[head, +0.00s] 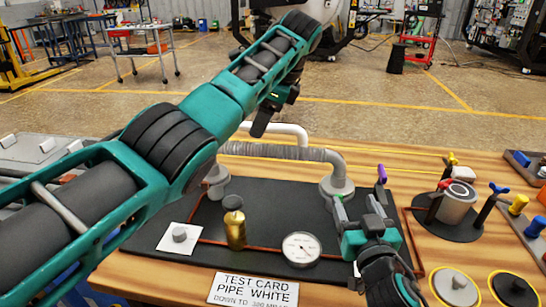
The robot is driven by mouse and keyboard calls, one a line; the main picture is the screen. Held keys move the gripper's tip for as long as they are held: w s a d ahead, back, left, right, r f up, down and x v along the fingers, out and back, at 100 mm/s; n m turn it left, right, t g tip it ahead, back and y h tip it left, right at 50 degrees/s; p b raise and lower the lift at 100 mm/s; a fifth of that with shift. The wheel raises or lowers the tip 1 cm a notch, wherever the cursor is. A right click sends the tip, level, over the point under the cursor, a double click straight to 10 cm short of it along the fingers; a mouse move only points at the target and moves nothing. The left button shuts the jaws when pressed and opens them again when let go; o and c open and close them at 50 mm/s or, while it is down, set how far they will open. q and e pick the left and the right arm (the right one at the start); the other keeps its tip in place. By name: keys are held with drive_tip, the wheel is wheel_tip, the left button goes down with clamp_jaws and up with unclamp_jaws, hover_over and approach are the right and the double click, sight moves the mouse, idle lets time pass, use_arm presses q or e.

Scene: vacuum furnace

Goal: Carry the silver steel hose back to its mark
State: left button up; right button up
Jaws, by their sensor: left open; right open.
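The silver steel hose (285,152) is a ribbed grey pipe. It runs across the back of the black mat and bends down at its right end to a round grey flange (337,187). Its left end is partly hidden by my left arm, near another grey flange (218,190). My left gripper (262,122) is open, above and behind the hose in the picture and apart from it as far as I can see. My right gripper (362,212) is open, low at the right of the mat, in front of the right flange. Its fingers point away from me. No mark for the hose is clearly identifiable.
A smooth white pipe (285,128) arches behind the hose. A brass cylinder (235,228), a dial gauge (301,249) and a sign (254,290) stand in front. A metal chamber (457,203) with coloured clamps is at right. The back right wooden tabletop (400,160) is mostly clear.

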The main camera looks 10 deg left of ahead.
sight(342, 174)
use_arm(q)
drive_tip(key=x, duration=1.3)
use_arm(e)
drive_tip(key=x, duration=1.3)
use_arm(q)
clamp_jaws()
use_arm(e)
clamp_jaws()
drive_tip(key=shift+r, duration=0.1)
